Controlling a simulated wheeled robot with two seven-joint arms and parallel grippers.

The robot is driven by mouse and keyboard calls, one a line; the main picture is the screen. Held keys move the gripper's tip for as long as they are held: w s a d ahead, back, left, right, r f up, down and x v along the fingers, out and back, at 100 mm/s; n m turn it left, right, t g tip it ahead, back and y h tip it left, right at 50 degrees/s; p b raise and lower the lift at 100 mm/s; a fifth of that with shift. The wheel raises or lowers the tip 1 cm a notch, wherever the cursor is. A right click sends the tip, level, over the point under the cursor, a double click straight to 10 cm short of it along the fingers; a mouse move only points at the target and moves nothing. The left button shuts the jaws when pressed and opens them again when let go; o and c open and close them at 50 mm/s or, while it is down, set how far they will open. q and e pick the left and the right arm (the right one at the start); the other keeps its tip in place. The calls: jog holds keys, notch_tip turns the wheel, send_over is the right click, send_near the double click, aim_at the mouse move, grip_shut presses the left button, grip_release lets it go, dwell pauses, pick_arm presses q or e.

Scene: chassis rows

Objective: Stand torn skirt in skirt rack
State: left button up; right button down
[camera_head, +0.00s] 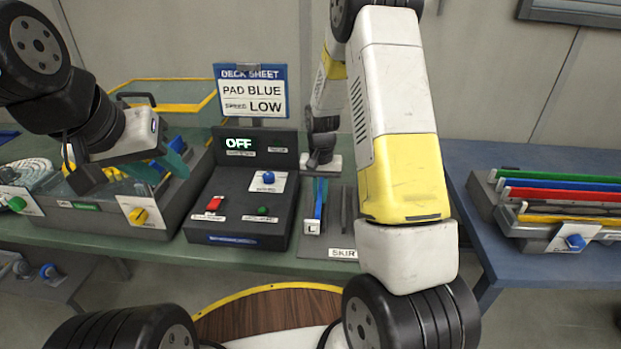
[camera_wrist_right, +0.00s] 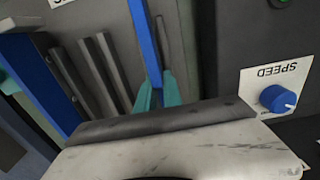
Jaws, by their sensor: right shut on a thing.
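My right gripper (camera_wrist_right: 157,92) has teal fingertips shut on a long blue strip, which I take as the torn skirt (camera_wrist_right: 147,45). In the head view the blue skirt (camera_head: 318,208) stands out beside a white "L" tag, partly behind my right arm. The skirt rack (camera_head: 320,246), a grey plate with a partly covered "SKIR" label, lies under it. Whether the skirt's lower edge rests in a slot is hidden. Dark upright strips (camera_wrist_right: 92,75) stand in the rack beside it. My left gripper (camera_head: 165,166) hangs over the left machine, its teal fingertips apart and empty.
A dark console (camera_head: 240,200) with an OFF display, red switch and blue speed knob (camera_wrist_right: 278,98) stands close beside the rack. A sign reading PAD BLUE (camera_head: 250,92) is behind it. A right-hand blue table (camera_head: 480,215) bears a rack of coloured strips (camera_head: 560,195).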

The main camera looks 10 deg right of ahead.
jog(key=shift+f, duration=0.55)
jog(key=c, duration=1.4)
grip_release()
jog(key=shift+r, duration=3.9)
